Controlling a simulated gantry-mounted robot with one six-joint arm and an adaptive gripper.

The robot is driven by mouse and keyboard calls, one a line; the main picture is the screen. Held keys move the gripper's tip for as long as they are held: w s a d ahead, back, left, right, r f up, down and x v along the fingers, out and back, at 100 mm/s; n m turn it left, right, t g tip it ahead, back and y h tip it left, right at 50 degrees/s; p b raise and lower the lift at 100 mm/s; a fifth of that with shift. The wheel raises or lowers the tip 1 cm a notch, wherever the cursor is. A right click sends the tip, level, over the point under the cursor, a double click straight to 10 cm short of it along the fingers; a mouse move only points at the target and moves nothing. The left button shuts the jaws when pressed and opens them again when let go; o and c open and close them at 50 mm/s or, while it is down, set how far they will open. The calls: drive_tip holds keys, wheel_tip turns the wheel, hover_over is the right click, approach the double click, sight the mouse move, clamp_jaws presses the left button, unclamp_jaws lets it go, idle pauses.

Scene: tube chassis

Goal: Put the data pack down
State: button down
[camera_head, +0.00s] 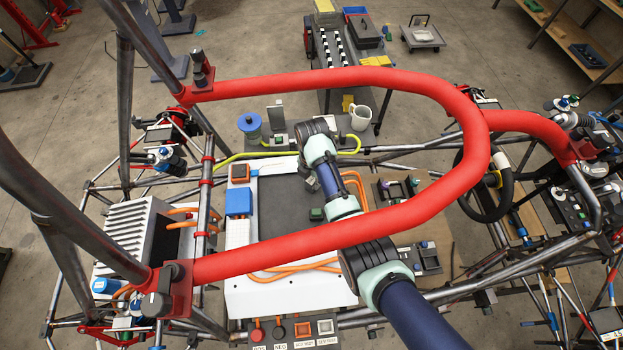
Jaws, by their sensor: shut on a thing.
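My arm reaches in from the lower right, under the red tube hoop, over the white-framed bay. My gripper (312,184) is mostly hidden behind my own forearm, and only a small dark part shows to its left. A small green-topped dark block (316,214), which looks like the data pack, shows just below that part, over the dark panel (283,212) of the bay. The gripper appears shut on it. The fingertips are hidden, and I cannot tell whether the block touches the panel.
The red tube hoop (300,242) crosses above the bay and my arm. Orange cables (290,268) run along the bay's lower side. A blue spool (250,126) and a white mug (360,118) stand behind it. A finned grey box (135,232) is at left.

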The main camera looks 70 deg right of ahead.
drive_tip(key=c, duration=0.9)
unclamp_jaws()
drive_tip(key=shift+f, duration=0.1)
drive_tip(key=shift+o, duration=0.2)
wheel_tip(320, 180, up, 8)
drive_tip(key=shift+f, duration=0.1)
